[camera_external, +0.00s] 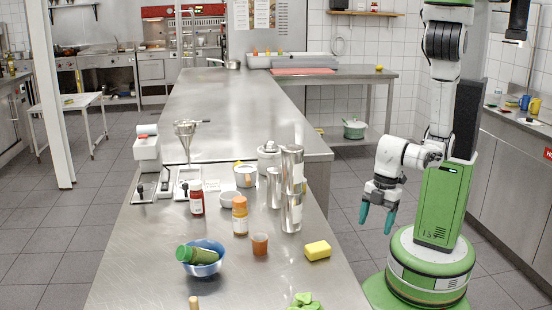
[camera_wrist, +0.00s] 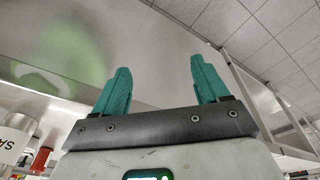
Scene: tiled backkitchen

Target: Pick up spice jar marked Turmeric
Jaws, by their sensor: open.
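Spice jars stand on the steel counter (camera_external: 160,262). One has a red cap and pale label (camera_external: 197,199). Another has an orange cap and white label (camera_external: 240,217). A green jar (camera_external: 208,256) lies tilted in a blue bowl (camera_external: 203,270). I cannot read which jar says Turmeric. My gripper (camera_external: 377,219) hangs right of the counter edge, apart from all jars, with its teal fingers pointing down. In the wrist view my gripper (camera_wrist: 160,65) is open, with nothing between its fingers. A red object (camera_wrist: 40,160) shows at that view's lower left.
Tall steel canisters (camera_external: 291,190) stand near the counter's right side, between the jars and my arm. A yellow sponge (camera_external: 317,250), a small brown cup (camera_external: 260,244) and a green clover-shaped item (camera_external: 304,300) lie nearby. The counter's far stretch (camera_external: 215,105) is mostly clear.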

